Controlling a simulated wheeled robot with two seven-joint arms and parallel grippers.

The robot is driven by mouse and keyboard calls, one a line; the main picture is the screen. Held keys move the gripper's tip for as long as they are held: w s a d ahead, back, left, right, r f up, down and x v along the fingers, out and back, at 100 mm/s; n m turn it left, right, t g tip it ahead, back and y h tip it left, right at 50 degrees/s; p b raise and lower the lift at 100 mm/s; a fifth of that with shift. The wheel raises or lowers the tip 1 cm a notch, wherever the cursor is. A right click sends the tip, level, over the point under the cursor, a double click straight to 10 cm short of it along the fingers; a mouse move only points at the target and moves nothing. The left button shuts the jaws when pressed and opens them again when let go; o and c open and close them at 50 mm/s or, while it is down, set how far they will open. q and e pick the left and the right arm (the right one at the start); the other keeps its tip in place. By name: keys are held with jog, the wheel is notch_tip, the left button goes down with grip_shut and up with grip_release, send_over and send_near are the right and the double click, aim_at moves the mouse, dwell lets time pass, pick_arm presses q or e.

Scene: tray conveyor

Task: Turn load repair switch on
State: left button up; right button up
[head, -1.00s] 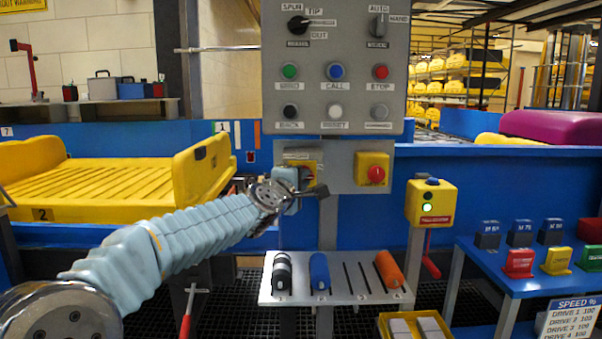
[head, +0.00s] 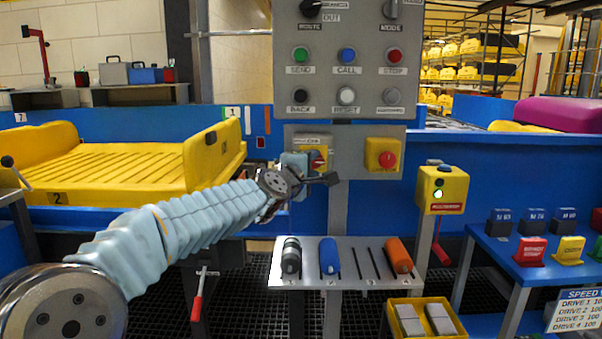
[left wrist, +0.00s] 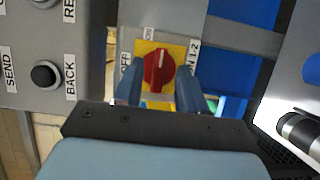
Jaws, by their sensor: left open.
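The switch is a red rotary knob (left wrist: 158,70) on a yellow plate (left wrist: 147,47) in the left wrist view. A label at its left is partly hidden, and one at its right seems to read "ON 1-2". The knob's pale mark points up in that picture, between these labels. My left gripper (left wrist: 159,90) is open, with one blue finger on each side of the knob's lower part; I cannot tell whether they touch it. In the head view the left gripper (head: 304,165) covers much of the switch plate (head: 318,150). My right gripper is not in view.
A second yellow box with a red knob (head: 388,159) is to the right. The button panel (head: 347,75) is above. A shelf with coloured handles (head: 345,272) is below, and a yellow box with a green light (head: 441,190) stands right. A yellow tray (head: 120,165) lies left.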

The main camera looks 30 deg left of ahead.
pick_arm(q)
jog(key=s+d, duration=0.2)
jog(key=s, duration=1)
jog(key=shift+s, duration=0.35)
